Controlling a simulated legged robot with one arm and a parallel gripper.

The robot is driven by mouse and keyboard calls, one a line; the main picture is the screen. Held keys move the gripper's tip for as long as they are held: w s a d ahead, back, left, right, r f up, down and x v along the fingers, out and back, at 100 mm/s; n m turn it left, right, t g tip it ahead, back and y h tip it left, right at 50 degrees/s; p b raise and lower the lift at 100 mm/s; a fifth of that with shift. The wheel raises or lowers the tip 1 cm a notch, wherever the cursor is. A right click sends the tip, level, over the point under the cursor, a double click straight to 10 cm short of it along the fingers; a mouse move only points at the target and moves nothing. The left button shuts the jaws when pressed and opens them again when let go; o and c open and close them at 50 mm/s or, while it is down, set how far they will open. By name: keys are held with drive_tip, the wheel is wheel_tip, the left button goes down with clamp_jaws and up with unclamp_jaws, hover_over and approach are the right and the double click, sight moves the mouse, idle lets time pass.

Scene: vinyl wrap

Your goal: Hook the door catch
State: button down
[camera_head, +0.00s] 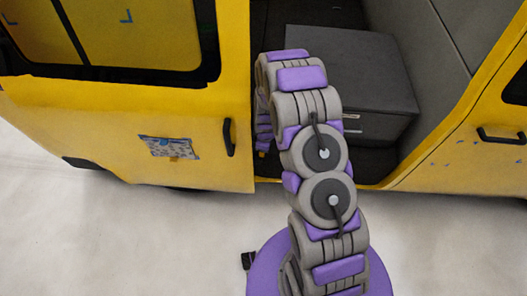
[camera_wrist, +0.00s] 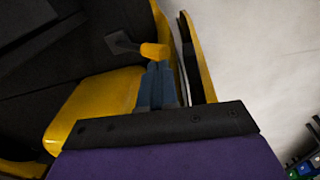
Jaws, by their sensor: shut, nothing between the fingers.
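The yellow door (camera_head: 130,125) with a black outer handle (camera_head: 229,137) stands at the left of an open doorway in the head view. Its edge (camera_wrist: 203,60) appears to run down the right of centre in the wrist view. My gripper (camera_wrist: 158,70) shows there as blue-grey fingers, shut and empty, close to this edge on its inner side. A small black fitting (camera_wrist: 122,42) with a yellow end lies just beyond the fingertips. I cannot tell whether it is the catch, or whether the fingers touch it.
A dark grey box (camera_head: 350,80) sits inside the doorway. Another yellow panel with a black handle (camera_head: 500,135) bounds it on the right. A patterned sticker (camera_head: 168,147) is on the left door. Pale floor (camera_head: 130,235) is clear in front.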

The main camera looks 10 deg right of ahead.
drive_tip(key=s+r+p, duration=0.1)
drive_tip(key=s+r, duration=0.4)
drive_tip(key=r, duration=0.3)
drive_tip(key=shift+d+r, duration=0.25)
drive_tip(key=shift+r, duration=0.15)
